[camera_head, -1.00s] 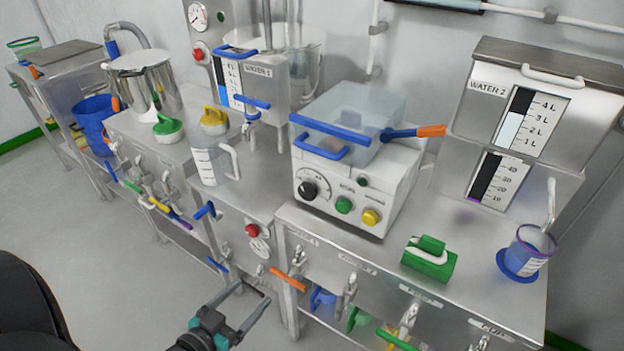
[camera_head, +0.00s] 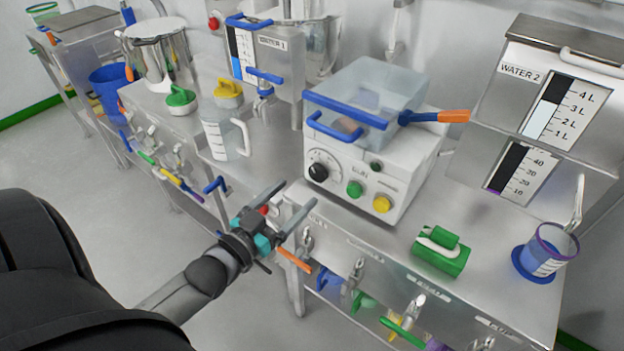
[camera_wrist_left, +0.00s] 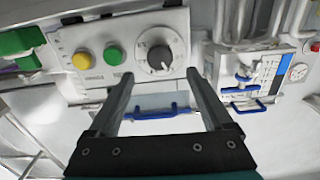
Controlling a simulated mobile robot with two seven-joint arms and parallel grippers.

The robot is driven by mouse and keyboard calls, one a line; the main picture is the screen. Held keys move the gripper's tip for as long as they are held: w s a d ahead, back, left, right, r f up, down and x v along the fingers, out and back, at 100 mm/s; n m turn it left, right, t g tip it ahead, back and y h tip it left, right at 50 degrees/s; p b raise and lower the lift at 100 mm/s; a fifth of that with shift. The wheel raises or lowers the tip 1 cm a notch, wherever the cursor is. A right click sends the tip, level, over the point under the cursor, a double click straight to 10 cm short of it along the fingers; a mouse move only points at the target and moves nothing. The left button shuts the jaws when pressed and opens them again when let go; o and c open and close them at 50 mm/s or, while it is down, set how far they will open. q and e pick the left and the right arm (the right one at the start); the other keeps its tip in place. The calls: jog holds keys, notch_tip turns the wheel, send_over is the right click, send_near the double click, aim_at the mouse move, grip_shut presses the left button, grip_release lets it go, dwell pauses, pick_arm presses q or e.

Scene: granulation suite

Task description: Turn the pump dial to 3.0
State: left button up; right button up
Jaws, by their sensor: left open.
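The pump dial (camera_head: 318,171) is a round black knob on a pale scale plate, on the front of a white machine (camera_head: 400,190). The dial also shows in the left wrist view (camera_wrist_left: 160,57), where the picture is upside down. The numbers on its scale are too small to read. My left gripper (camera_head: 296,198) is open and empty, in front of and below the dial in the head view, apart from it. In the left wrist view, its two fingers (camera_wrist_left: 160,76) point at the machine's front, with the dial between and beyond the tips. My right gripper is not in view.
A green button (camera_head: 355,188) and a yellow button (camera_head: 382,203) sit right of the dial. A clear blue-edged cover (camera_head: 375,90) tops the machine. A measuring jug (camera_head: 214,138) stands left, a green object (camera_head: 440,258) right. Valve handles line the bench front.

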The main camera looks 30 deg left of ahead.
aim_at(316, 175)
pick_arm(q)
jog(key=w+b, duration=0.1)
jog(key=w, duration=0.4)
jog(key=shift+d, duration=0.2)
jog(key=shift+w+d, duration=0.1)
jog(key=shift+w, duration=0.85)
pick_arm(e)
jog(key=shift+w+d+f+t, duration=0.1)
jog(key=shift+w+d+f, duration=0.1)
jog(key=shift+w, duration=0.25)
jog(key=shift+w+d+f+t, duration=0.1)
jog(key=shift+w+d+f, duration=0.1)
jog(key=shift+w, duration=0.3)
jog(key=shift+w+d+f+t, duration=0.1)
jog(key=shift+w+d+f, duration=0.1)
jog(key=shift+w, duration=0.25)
pick_arm(q)
jog(key=c, duration=0.6)
grip_shut()
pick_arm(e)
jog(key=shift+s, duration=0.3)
